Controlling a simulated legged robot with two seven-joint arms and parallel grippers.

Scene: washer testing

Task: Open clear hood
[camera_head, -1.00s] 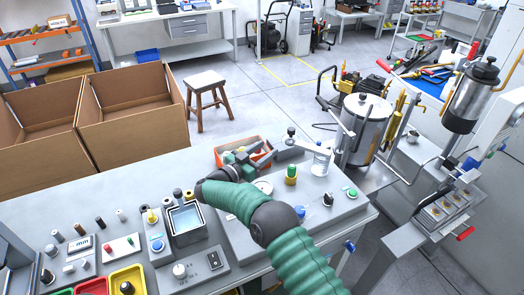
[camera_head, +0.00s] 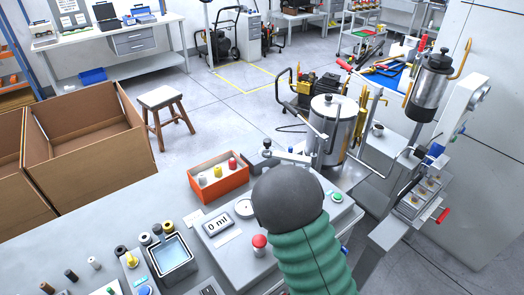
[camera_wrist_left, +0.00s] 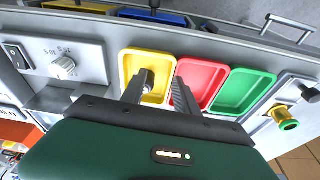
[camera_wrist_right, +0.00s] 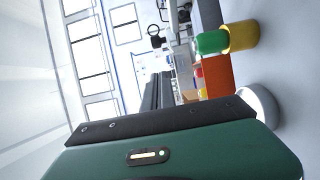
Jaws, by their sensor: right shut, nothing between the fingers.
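I cannot make out the clear hood for sure in any view now; my right arm (camera_head: 300,245) covers part of the console where a clear cylinder stood in the earlier head view. My right gripper shows in the right wrist view (camera_wrist_right: 160,92), its fingers together and empty, apart from a green and yellow knob (camera_wrist_right: 212,42). In the head view this gripper is hidden behind the arm's dark joint.
An orange bin (camera_head: 222,188) with several capped items stands behind the console's 0 ml display (camera_head: 217,224). A red button (camera_head: 259,240) is beside my right arm. A steel tank (camera_head: 335,115) stands behind the console. Red (camera_wrist_left: 203,72) and green (camera_wrist_left: 246,85) trays adjoin the yellow one.

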